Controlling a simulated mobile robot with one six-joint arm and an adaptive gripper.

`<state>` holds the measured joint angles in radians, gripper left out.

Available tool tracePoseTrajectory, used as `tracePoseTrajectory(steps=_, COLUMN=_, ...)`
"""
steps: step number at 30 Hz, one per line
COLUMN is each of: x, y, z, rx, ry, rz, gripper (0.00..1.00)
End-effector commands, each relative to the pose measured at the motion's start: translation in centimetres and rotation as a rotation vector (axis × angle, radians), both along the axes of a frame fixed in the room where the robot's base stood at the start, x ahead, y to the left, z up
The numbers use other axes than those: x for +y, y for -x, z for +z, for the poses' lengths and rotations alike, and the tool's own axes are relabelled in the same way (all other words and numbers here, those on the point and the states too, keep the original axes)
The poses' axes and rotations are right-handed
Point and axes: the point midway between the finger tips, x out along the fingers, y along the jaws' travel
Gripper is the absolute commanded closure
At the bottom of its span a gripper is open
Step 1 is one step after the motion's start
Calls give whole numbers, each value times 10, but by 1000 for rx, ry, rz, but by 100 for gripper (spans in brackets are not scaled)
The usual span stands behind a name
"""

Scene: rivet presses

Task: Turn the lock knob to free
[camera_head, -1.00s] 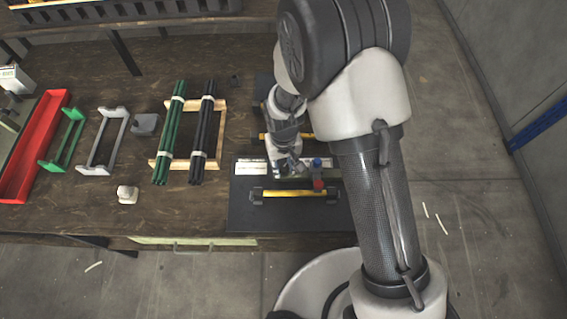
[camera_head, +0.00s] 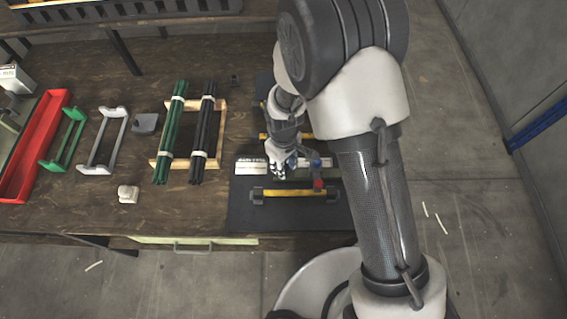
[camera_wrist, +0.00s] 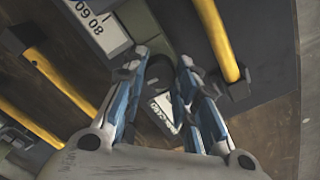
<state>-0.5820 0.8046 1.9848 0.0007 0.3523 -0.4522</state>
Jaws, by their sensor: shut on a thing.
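My gripper (camera_head: 282,172) is over the near press on the dark mat at the right of the bench. In the wrist view, its blue and grey fingers (camera_wrist: 163,62) reach down to the grey-green base of the press. They are shut on a small part there, which I take to be the lock knob; the fingers mostly hide it. A small white label (camera_wrist: 163,110) shows between the fingers. A red knob (camera_head: 319,184) stands just right of the gripper in the head view.
A yellow bar handle (camera_head: 290,193) runs along the near side of the mat (camera_head: 290,217). A white number plate (camera_head: 250,167) is just left of the gripper. To the left are bundled green rods (camera_head: 170,135), black rods (camera_head: 203,130) and a red tray (camera_head: 32,150).

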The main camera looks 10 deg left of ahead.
Motion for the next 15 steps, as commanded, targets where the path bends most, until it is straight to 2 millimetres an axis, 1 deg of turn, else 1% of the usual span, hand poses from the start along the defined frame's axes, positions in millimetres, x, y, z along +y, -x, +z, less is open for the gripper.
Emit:
tracePoseTrajectory(steps=10, x=0, y=0, z=0, rx=-1, ry=1, rz=5, gripper=97)
tracePoseTrajectory(steps=11, x=0, y=0, z=0, rx=-1, ry=1, rz=5, gripper=72)
tracePoseTrajectory(steps=15, x=0, y=0, z=0, rx=-1, ry=1, rz=4, gripper=63)
